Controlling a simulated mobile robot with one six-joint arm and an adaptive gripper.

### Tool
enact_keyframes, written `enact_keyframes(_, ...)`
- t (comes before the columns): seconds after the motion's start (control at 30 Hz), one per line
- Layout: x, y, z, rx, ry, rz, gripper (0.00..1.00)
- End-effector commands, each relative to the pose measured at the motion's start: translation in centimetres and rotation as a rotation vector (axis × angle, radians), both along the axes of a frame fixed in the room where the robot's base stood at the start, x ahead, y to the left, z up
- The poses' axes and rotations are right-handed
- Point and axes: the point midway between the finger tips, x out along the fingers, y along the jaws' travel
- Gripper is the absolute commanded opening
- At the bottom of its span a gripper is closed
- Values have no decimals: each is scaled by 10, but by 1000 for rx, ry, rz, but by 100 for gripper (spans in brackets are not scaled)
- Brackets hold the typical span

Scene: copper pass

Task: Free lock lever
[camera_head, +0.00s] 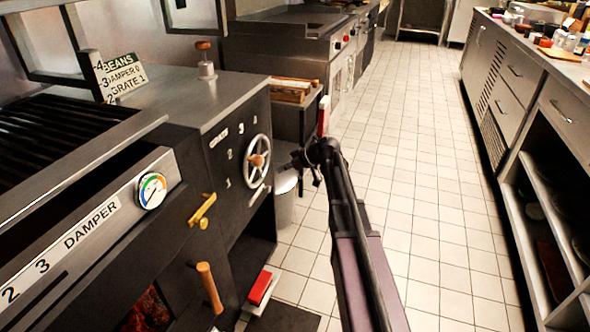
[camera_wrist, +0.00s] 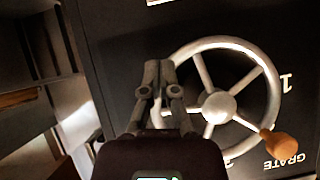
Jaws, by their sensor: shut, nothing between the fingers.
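A brass lever (camera_head: 203,209) sits on the dark front of the grill unit, left of a spoked handwheel; I cannot tell for sure that it is the lock lever. The pale handwheel (camera_head: 257,161) has a wooden knob and stands by numbered marks. In the wrist view the handwheel (camera_wrist: 219,106) is beside the fingers, with the word GRATE and a 1 near its rim. My gripper (camera_wrist: 158,70) is shut and empty, its tips close to the left of the rim. Contact is unclear. In the head view my gripper (camera_head: 306,166) is right of the wheel, partly hidden by my arm.
A wooden handle (camera_head: 210,287) sticks out below the brass lever. A red block (camera_head: 262,287) is low by the floor. A sign (camera_head: 120,77) reads BEANS, DAMPER 0, GRATE 1. A pale bin (camera_head: 285,200) stands behind the unit. The tiled aisle (camera_head: 425,170) is clear.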

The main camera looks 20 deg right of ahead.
Motion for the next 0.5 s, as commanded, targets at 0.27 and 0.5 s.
enact_keyframes(0.27,16,27,-25,0,0,1,0)
enact_keyframes(0.5,13,30,-42,0,0,1,0)
